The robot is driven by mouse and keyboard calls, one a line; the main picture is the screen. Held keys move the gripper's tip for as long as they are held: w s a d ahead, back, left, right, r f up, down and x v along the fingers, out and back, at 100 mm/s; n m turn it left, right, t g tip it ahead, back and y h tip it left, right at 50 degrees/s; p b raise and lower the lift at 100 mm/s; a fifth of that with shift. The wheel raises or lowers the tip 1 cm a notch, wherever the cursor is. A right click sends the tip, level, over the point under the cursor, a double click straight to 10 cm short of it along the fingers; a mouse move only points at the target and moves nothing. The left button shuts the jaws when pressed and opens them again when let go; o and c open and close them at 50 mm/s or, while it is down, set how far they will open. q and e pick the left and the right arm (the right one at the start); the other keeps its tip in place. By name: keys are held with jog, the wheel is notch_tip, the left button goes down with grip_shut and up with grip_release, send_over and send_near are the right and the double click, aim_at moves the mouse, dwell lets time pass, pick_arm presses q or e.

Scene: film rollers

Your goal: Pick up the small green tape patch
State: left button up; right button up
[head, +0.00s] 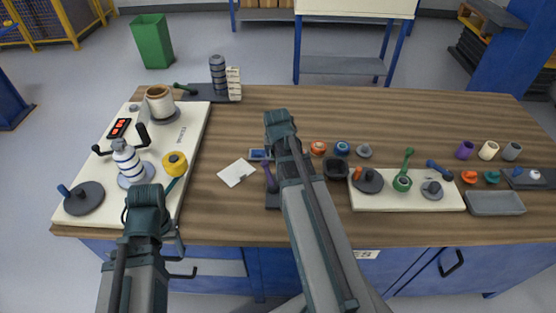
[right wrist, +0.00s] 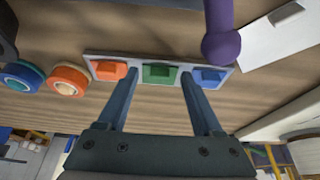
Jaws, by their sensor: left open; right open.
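The small green tape patch (right wrist: 159,74) lies in the middle of a thin pale card (right wrist: 140,68), between an orange patch (right wrist: 110,70) and a blue patch (right wrist: 210,77). In the right wrist view my right gripper (right wrist: 158,84) is open and empty, its fingers reaching towards the card on either side of the green patch. Contact cannot be told. In the head view my right gripper (head: 280,124) hides the green patch; only the blue patch (head: 259,154) end of the card shows. My left gripper (head: 146,197) is open at the left, near the white machine base.
A purple-handled tool (head: 270,178) stands close to the card; its handle (right wrist: 222,38) shows beside the blue patch. Orange and blue rolls (head: 318,148) (head: 342,148) and a dark cup (head: 336,168) are to the right. A white sheet (head: 237,173) lies left.

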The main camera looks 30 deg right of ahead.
jog(key=shift+w+f, duration=0.1)
jog(key=shift+f, duration=0.3)
jog(key=shift+r, duration=0.1)
grip_shut()
jog(key=shift+r, duration=0.15)
